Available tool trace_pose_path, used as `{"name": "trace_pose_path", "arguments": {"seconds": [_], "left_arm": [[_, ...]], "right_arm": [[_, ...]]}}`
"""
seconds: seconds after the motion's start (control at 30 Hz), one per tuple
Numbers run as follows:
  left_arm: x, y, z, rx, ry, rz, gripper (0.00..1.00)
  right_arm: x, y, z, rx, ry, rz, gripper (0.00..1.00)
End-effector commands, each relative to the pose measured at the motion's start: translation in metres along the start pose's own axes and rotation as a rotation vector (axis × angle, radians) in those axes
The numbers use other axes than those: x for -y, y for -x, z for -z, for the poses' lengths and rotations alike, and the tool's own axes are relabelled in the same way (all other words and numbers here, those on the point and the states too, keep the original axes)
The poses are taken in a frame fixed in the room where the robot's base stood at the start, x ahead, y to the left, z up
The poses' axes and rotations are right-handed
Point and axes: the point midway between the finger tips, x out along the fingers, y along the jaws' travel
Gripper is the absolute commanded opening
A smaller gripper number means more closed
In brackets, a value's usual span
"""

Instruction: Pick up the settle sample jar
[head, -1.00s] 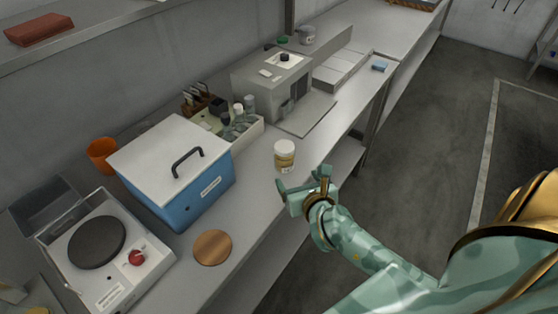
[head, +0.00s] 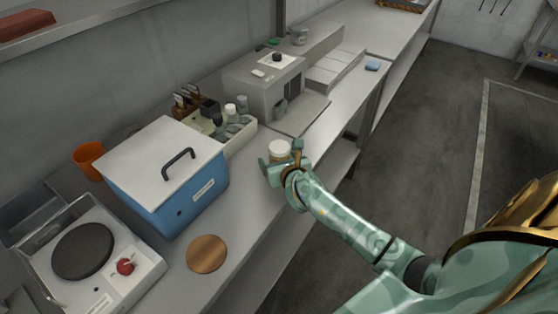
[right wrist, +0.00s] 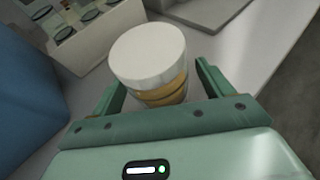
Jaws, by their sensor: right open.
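The settle sample jar (head: 280,149) has a white lid and stands upright on the grey bench. In the right wrist view the jar (right wrist: 150,62) shows its broad white lid and a yellow-brown band below it. My right gripper (head: 279,161) is at the jar, with its lower part hidden behind the gripper in the head view. In the right wrist view the open fingers of the right gripper (right wrist: 158,82) lie on either side of the jar. A gap shows on the right side; contact on the left side cannot be told. My left gripper is not in view.
A blue box with a white lid (head: 165,165) stands left of the jar. Behind are a tray of bottles (head: 245,128) and a grey instrument (head: 262,85). A round wooden disc (head: 207,254) lies on the bench in front. The bench edge is close to my right arm.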

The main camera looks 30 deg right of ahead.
Motion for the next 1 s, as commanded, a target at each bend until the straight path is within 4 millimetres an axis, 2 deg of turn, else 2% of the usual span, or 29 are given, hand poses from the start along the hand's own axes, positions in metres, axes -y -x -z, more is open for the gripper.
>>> {"name": "trace_pose_path", "arguments": {"seconds": [0.03,0.07,0.23,0.57,0.77,0.87,1.0], "left_arm": [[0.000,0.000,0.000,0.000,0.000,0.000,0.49],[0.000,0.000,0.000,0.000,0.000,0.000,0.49],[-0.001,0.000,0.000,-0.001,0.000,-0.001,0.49],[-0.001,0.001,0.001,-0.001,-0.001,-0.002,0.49],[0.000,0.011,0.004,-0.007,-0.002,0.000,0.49],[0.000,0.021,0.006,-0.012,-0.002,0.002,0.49],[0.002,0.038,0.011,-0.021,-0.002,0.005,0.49]], "right_arm": [[0.000,0.000,0.000,0.000,0.000,0.000,0.79],[0.000,0.000,0.000,0.000,0.000,0.000,0.73],[0.000,0.001,0.000,0.000,0.000,0.000,0.26],[0.000,0.002,-0.003,0.002,0.000,0.000,0.25],[0.000,0.010,-0.025,0.005,0.000,-0.001,0.25],[0.001,0.027,-0.040,0.004,0.001,-0.002,0.25],[0.005,0.070,-0.064,0.005,0.001,-0.002,0.25]]}}
